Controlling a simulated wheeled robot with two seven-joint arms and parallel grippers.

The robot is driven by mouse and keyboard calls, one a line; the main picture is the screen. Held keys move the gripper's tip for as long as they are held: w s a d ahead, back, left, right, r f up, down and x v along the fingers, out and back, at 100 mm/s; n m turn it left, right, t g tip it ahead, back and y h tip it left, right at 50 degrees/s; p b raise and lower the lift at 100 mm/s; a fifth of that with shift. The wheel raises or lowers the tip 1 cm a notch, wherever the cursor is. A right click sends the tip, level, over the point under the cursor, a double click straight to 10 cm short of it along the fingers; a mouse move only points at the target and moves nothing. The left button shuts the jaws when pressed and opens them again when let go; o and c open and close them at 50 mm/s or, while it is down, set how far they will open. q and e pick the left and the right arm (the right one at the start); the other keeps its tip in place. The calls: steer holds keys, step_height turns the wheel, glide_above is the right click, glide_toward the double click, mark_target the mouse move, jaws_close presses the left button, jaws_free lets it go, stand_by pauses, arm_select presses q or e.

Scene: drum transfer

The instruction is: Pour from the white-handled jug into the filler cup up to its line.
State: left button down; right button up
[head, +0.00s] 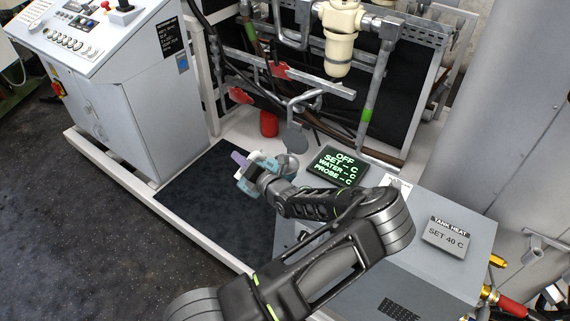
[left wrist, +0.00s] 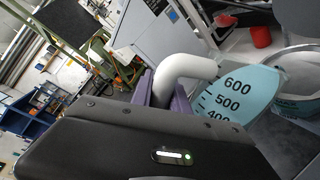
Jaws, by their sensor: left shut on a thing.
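My left gripper (head: 246,170) is shut on the white handle (left wrist: 184,72) of a teal jug (left wrist: 242,92), with purple fingertips on either side of the handle. The jug carries black marks reading 600, 500 and 400. In the head view the jug (head: 267,161) is small and partly hidden by my gripper and arm. I cannot tell its tilt or its liquid level. A round pale-rimmed vessel with a teal label (left wrist: 296,106) stands just beyond the jug in the left wrist view. I cannot tell if it is the filler cup, and no fill line shows. My right gripper is not in view.
A grey disc (head: 295,139) on a bent pipe is close behind the jug. A red cup (head: 269,124) stands on the white ledge. A green-text display (head: 338,166) and the tank heat box (head: 446,236) are to the right. A dark mat (head: 205,200) lies clear at left.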

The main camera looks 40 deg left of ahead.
arm_select(q)
steer(key=shift+w+r+m, duration=0.25)
steer(key=shift+w+m, duration=0.25)
steer(key=shift+m, duration=0.1)
stand_by(1.9)
steer(key=shift+w+d+r+m+g, duration=0.1)
steer(key=shift+w+r+m+g, duration=0.15)
steer(key=shift+w+m+g, duration=0.05)
stand_by(1.0)
steer(key=shift+s+f+n, duration=0.25)
steer(key=shift+s+n, duration=0.2)
steer(key=shift+s+f+n, duration=0.2)
steer(key=shift+s+n, duration=0.25)
steer(key=shift+s+f+n+t, duration=0.2)
steer(key=shift+n+t, duration=0.1)
steer(key=shift+t, duration=0.2)
steer(key=shift+f, duration=0.1)
